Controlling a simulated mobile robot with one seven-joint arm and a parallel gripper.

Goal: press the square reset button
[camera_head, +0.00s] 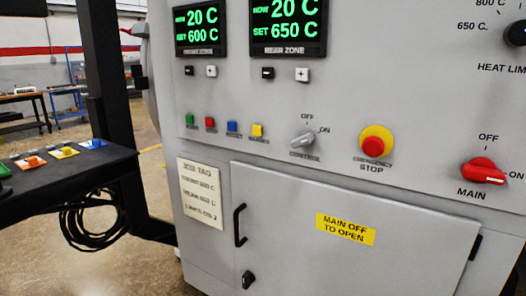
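My gripper is not in view, and nothing covers the buttons.
A control knob (303,139), a red emergency stop (374,145) and a red main switch (483,172) lie to the right. Displays (289,27) are above. A door handle (239,225) sticks out below. A black shelf (70,172) stands at left.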

